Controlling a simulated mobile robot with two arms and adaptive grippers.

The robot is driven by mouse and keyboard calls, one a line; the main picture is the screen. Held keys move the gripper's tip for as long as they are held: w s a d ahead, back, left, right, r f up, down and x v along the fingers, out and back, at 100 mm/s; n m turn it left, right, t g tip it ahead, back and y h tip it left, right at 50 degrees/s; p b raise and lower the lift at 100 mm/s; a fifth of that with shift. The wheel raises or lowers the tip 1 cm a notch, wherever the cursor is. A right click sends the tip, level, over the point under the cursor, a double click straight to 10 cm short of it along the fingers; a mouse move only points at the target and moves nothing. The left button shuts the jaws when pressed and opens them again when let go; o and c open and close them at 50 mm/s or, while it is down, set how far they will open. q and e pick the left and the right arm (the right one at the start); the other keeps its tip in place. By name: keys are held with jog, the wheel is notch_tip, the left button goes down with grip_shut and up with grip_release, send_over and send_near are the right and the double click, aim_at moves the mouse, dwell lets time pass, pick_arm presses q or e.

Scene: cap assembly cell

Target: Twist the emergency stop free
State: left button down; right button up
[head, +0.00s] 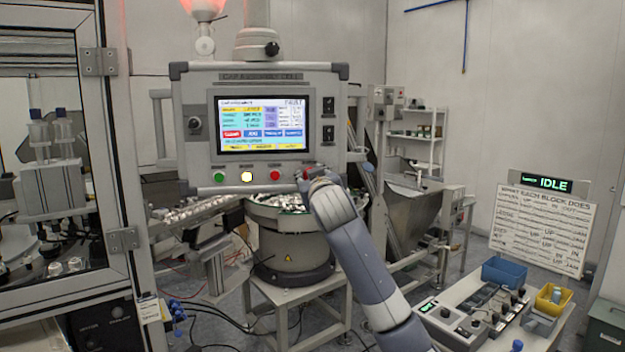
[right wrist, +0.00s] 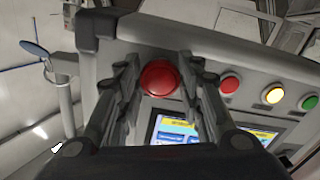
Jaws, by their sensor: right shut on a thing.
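The emergency stop is a round red mushroom button (right wrist: 160,77) on the grey control panel (head: 190,165). In the right wrist view it sits between the two fingers of my right gripper (right wrist: 160,85), which is shut on it. In the head view my right gripper (head: 312,178) reaches the lower right corner of the panel, and the hand mostly hides the button there. The panel's screen (head: 262,124) is lit. My left gripper is not in view.
A green button (head: 219,177), a lit yellow button (head: 247,176) and a red button (head: 275,175) sit in a row left of my gripper. A bowl feeder (head: 290,245) stands below. A sign (head: 546,182) reads IDLE above a bench (head: 470,300) at right.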

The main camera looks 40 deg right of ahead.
jog(key=o, duration=0.9)
jog(key=shift+r, duration=0.15)
jog(key=shift+o, duration=0.9)
jog(key=shift+w+d, duration=0.1)
jog(key=v, duration=1.2)
